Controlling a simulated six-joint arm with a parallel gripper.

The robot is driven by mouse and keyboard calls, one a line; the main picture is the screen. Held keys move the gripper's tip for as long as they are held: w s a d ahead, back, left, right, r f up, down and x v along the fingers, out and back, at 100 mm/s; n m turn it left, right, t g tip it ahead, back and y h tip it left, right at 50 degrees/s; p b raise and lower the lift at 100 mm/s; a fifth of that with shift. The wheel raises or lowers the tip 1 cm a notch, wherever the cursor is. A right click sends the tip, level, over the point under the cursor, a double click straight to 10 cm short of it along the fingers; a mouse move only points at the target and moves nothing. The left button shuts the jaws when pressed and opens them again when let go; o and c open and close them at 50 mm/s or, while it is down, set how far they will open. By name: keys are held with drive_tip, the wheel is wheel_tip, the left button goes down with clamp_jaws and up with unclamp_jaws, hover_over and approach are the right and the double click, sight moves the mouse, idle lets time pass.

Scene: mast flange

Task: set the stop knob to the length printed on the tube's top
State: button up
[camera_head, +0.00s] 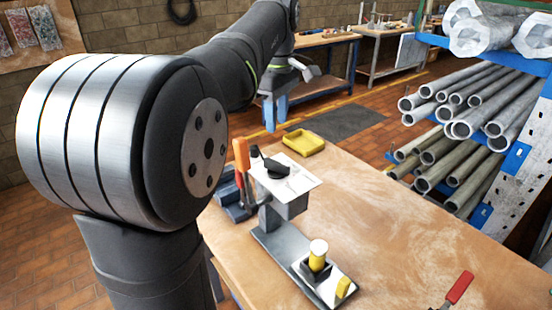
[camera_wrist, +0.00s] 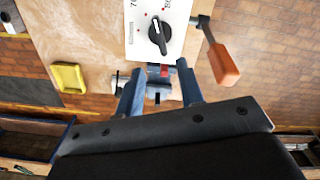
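The black stop knob (camera_head: 277,167) sits on a white dial plate (camera_head: 300,186) on a grey bench fixture. In the wrist view the knob (camera_wrist: 158,35) is uncovered, with a pale mark towards the plate's upper part, where partly cut-off numbers and small red dots show. A yellow tube (camera_head: 317,262) with a white top stands upright in a dark holder on the fixture's base; any print on its top is too small to read. My gripper (camera_head: 275,113) is above and behind the plate, apart from the knob. Its blue fingers (camera_wrist: 160,72) are spread with nothing held.
An orange-handled lever (camera_head: 241,155) stands just left of the plate, beside a blue vise-like tool (camera_head: 233,203). A yellow tray (camera_head: 303,142) lies behind. A small yellow block (camera_head: 343,287) is near the tube. A red-handled tool (camera_head: 460,288) lies right; the bench's middle is clear.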

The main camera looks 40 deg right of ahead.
sight(277, 162)
wheel_tip(277, 162, down, 12)
drive_tip(key=shift+r, duration=0.1)
drive_tip(key=shift+c, duration=0.2)
clamp_jaws()
